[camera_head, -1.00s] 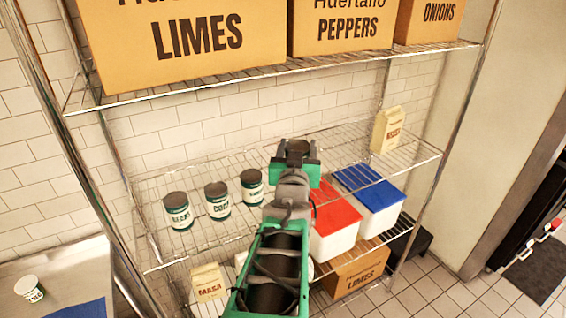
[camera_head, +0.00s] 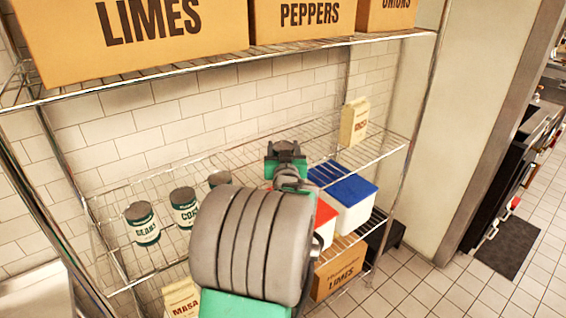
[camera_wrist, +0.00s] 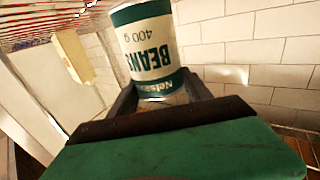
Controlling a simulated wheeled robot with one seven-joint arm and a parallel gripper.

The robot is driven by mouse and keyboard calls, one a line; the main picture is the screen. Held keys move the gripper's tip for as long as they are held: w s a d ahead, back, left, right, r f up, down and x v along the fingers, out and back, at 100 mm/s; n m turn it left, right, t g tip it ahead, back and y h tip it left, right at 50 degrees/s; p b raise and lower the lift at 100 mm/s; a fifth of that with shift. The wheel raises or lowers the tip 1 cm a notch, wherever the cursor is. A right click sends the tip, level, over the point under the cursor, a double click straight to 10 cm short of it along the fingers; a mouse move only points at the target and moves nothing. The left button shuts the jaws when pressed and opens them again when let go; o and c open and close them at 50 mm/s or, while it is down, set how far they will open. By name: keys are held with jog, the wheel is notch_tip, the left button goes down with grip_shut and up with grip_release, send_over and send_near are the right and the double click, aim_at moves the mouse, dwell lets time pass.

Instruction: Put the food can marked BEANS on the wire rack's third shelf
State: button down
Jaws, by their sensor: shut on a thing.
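The can marked BEANS (camera_wrist: 150,45) is white with dark green bands. It sits between the fingers of my gripper (camera_wrist: 163,95) in the wrist view, with its label upside down in that picture. In the head view my gripper (camera_head: 285,157) is shut on it, above the level of the wire rack's (camera_head: 419,100) middle shelf, right of the row of cans. Only a dark bit of the held can shows there. My arm hides part of this shelf.
Green-and-white cans stand on that shelf: one at left (camera_head: 142,224), one marked COR... (camera_head: 184,207) and one partly hidden (camera_head: 219,179). A MASA bag (camera_head: 354,123) stands at its right end. Blue-lidded (camera_head: 345,183) and red-lidded bins are below; LIMES and PEPPERS boxes (camera_head: 303,22) are above.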

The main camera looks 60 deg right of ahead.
jog(key=shift+f+b, duration=0.35)
jog(key=shift+f, duration=1)
jog(key=shift+f, duration=0.2)
jog(key=shift+c, duration=2.3)
grip_release()
jog(key=shift+r, duration=0.1)
jog(key=shift+s+a, duration=0.15)
jog(key=b+v, duration=0.3)
jog(key=v, duration=0.8)
jog(key=shift+s+a, duration=0.15)
jog(key=shift+a, duration=0.2)
